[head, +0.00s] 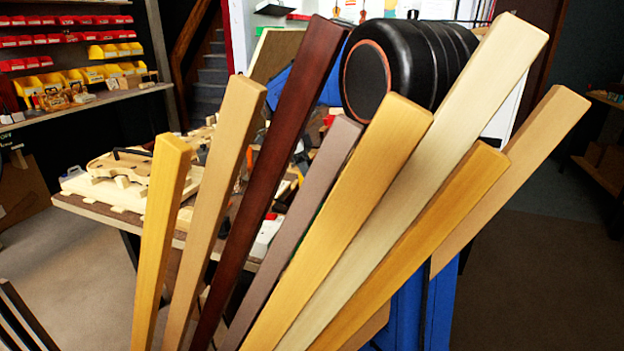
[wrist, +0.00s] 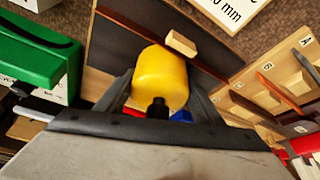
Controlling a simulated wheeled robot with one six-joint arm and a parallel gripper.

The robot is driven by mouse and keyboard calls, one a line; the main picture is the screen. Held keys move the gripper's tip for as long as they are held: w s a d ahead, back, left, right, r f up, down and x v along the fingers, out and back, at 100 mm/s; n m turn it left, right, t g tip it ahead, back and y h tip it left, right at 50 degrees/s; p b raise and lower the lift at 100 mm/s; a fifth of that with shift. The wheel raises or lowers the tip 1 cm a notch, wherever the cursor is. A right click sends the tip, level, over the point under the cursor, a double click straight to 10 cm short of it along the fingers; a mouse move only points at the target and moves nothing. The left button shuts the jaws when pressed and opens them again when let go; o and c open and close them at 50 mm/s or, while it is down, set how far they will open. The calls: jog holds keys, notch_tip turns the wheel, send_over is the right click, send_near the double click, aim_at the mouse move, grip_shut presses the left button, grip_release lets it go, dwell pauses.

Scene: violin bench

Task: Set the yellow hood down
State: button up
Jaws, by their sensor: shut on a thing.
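The yellow hood (wrist: 160,75) is a smooth, rounded cylinder in the middle of the wrist view. My gripper (wrist: 160,86) has one dark finger on each side of the hood and is shut on it. A small black knob-like part (wrist: 158,107) shows at the hood's near end. Beyond the hood is a dark board (wrist: 120,45) with a brown strip and a small pale wooden block (wrist: 181,43). I cannot tell whether the hood touches the board. In the head view, wooden bars cover the middle, and I make out neither hood nor gripper there.
A green box (wrist: 40,55) is at left and a wooden lettered rack (wrist: 275,80) at right in the wrist view. A white label card (wrist: 232,10) is at the top. In the head view, several tall wooden bars (head: 285,160) stand before the cluttered bench (head: 108,208).

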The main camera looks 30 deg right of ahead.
jog(key=o, duration=1.1)
jog(key=shift+o, duration=0.2)
jog(key=v, duration=1.2)
jog(key=shift+r, duration=0.1)
